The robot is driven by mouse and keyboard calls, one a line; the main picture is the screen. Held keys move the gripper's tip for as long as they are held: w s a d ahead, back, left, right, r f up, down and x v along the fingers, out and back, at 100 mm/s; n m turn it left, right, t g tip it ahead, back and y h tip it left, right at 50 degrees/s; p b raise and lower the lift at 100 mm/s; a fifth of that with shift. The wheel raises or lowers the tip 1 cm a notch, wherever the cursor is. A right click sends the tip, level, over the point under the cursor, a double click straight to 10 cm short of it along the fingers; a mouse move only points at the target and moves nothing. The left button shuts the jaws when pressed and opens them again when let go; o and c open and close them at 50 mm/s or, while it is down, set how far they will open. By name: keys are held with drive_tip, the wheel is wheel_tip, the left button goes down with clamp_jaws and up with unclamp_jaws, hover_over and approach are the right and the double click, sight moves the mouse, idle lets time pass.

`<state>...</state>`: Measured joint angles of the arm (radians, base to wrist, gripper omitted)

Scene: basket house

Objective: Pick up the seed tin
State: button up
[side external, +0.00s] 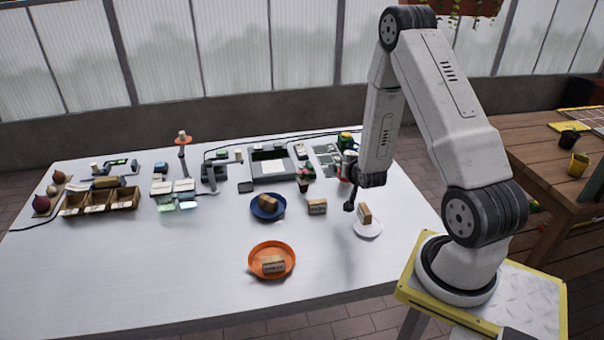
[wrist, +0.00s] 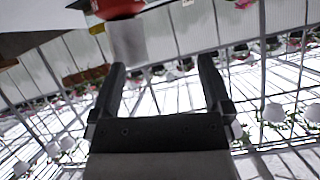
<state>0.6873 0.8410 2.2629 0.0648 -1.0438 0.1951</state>
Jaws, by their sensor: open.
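My gripper (side external: 350,204) points down above the table's right part, just left of the white plate; it is open and looks empty. In the wrist view its two black fingers (wrist: 163,66) are spread. I cannot tell surely which item is the seed tin. Small tan labelled blocks lie on the white plate (side external: 369,229), in the blue bowl (side external: 258,214), in the orange dish (side external: 253,269) and on the bare table (side external: 317,206). A green and yellow can (side external: 346,139) and a partly hidden red and white object (side external: 344,172) stand behind my gripper.
A grey tray (side external: 255,175), a small scale-like stand (side external: 212,175) and a wooden compartment box (side external: 128,198) stand farther back and left. The table's (side external: 170,270) front left is clear. A wooden bench (side external: 540,150) is at the right.

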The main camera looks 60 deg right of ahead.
drive_tip(key=shift+m+h, duration=0.7)
drive_tip(key=shift+h, duration=0.2)
drive_tip(key=s+d, duration=0.1)
drive_tip(key=s+d+f, duration=0.1)
drive_tip(key=d, duration=0.1)
drive_tip(key=shift+s+f, duration=0.1)
drive_tip(key=shift+s, duration=0.15)
drive_tip(key=shift+d, duration=0.1)
drive_tip(key=shift+x, duration=1.25)
drive_tip(key=shift+w, duration=0.1)
drive_tip(key=shift+x, duration=2.55)
drive_tip(key=shift+c, duration=0.2)
drive_tip(key=c, duration=1.3)
